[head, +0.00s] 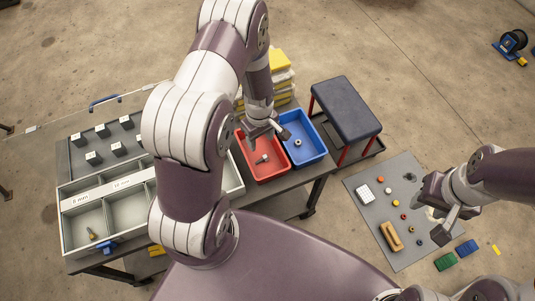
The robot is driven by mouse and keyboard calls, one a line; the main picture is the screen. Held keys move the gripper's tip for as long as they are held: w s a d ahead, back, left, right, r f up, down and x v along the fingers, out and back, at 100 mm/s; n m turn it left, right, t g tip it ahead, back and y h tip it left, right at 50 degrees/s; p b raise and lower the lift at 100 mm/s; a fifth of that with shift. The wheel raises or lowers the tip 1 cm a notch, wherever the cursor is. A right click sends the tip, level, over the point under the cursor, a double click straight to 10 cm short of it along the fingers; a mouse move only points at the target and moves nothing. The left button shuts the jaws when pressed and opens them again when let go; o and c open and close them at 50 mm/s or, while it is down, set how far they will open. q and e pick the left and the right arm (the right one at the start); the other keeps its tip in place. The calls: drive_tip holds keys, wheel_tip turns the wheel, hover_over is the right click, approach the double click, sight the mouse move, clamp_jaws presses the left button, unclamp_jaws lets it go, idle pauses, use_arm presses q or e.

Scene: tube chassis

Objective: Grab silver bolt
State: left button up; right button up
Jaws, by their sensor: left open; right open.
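A silver bolt (263,159) lies in the red bin (268,177) on the workbench. My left gripper (267,132) is open and empty, over the back part of the red bin, just behind the bolt in the picture. I cannot tell its exact height above the bin. My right gripper (448,222) is open, far to the right over the grey mat (409,253), away from the bench.
A blue bin (311,157) with a small round metal part (298,143) stands beside the red bin. A divided tray (71,243) at left holds a brass-coloured bolt (91,233). Yellow and white stacked items (281,76) stand behind. A dark-topped stool (346,105) is at right.

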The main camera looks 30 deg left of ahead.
sight(262, 159)
use_arm(q)
drive_tip(key=f, duration=1)
drive_tip(key=shift+s+d+f, duration=0.15)
drive_tip(key=shift+d+f, duration=0.05)
drive_tip(key=shift+d, duration=0.1)
drive_tip(key=shift+r, duration=0.1)
drive_tip(key=c, duration=0.6)
